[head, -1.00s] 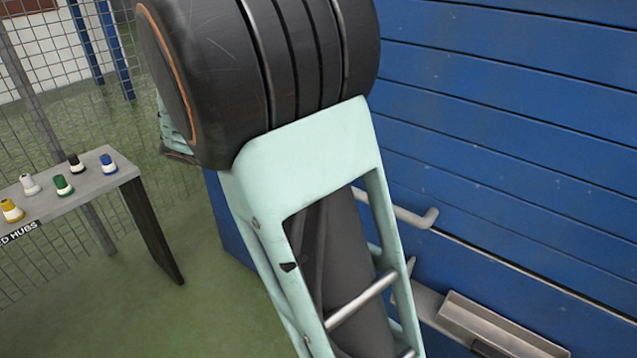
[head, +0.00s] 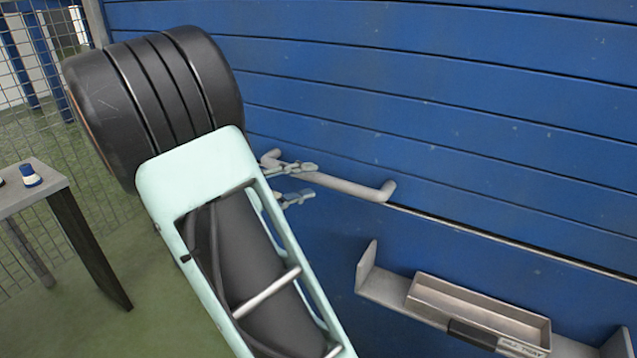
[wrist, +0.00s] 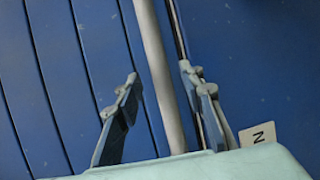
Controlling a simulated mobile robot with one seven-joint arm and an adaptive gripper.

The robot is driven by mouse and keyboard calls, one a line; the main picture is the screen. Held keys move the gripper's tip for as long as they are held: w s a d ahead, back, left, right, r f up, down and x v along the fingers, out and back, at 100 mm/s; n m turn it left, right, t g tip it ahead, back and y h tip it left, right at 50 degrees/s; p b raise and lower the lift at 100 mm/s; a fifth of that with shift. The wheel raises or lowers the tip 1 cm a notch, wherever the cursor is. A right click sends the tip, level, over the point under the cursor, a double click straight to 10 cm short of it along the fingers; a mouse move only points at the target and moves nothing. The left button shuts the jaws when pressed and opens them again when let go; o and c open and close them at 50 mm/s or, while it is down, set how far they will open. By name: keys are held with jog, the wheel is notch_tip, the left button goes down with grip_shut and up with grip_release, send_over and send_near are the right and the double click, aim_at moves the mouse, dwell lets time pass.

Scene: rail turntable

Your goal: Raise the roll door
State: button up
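The blue slatted roll door (head: 430,90) fills the right of the head view and also shows in the wrist view (wrist: 55,80). A grey bar handle (head: 345,187) with bent ends runs along its lower part, just above a pale seam. My gripper (head: 291,184) is at the handle's left portion with its fingers open, one above and one below the bar. In the wrist view the handle (wrist: 155,50) passes between the two fingertips (wrist: 159,77), with visible gaps on both sides. Whether the bar is deep between the fingers is hard to tell.
A grey metal ledge with a shallow tray (head: 480,308) sits below the handle. A grey table (head: 40,190) with a blue-and-white hub (head: 31,176) stands at the left before a mesh fence (head: 60,110).

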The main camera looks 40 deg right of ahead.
aim_at(313, 179)
jog(key=shift+d+f+b, duration=0.2)
jog(key=shift+d, duration=0.9)
jog(key=shift+d+f+b, duration=0.15)
jog(key=shift+d+f, duration=0.05)
jog(key=shift+d, duration=0.9)
jog(key=shift+c, duration=0.3)
grip_shut()
